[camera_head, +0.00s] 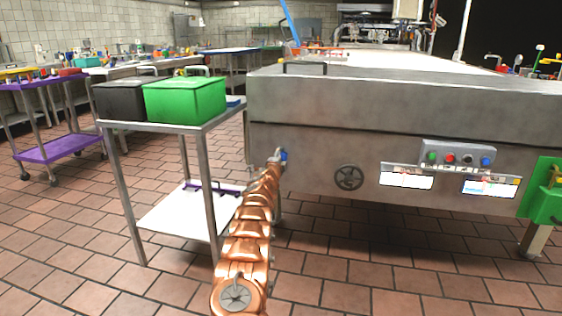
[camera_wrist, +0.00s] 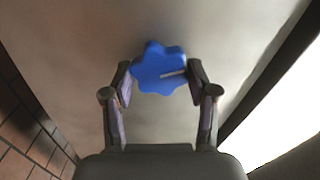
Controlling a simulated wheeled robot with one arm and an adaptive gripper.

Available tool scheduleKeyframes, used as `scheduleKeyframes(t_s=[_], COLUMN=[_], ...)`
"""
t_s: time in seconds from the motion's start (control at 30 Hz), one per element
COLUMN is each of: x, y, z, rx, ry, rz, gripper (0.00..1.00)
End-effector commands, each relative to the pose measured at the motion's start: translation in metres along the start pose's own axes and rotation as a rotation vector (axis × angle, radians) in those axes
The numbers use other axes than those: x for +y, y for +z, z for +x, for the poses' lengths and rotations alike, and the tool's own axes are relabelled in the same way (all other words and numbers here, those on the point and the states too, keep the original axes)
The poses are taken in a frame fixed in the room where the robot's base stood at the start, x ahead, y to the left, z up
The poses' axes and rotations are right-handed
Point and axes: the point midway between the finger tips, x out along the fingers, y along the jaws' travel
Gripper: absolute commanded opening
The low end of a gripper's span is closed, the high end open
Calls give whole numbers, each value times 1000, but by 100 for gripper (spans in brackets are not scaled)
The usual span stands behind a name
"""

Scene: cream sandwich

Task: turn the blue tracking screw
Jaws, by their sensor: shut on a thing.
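The blue tracking screw (camera_wrist: 158,68) is a lobed knob with a pale line mark, on the grey metal side of the machine. In the wrist view my gripper (camera_wrist: 160,82) has one finger on each side of it and is shut on it. In the head view the screw shows as a small blue spot (camera_head: 284,155) near the left end of the machine's side panel (camera_head: 320,160). My copper-coloured arm reaches up to it from below, and the gripper (camera_head: 276,156) is small and partly hidden there.
A metal cart (camera_head: 190,128) with a green box (camera_head: 185,100) and a black box (camera_head: 115,103) stands close to the left of my arm. A handwheel (camera_head: 348,177) and a button box (camera_head: 458,154) are on the machine to the right. Tiled floor is open in front.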

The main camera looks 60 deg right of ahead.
Motion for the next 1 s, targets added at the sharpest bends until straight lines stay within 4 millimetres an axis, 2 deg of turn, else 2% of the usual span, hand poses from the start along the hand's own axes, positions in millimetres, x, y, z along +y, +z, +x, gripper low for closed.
scheduleKeyframes(t_s=[0.6,1.0], x=[4,3], y=[1,1], z=[0,0], rx=[0,0], ry=[0,-1], rz=[582,859], gripper=[24,24])
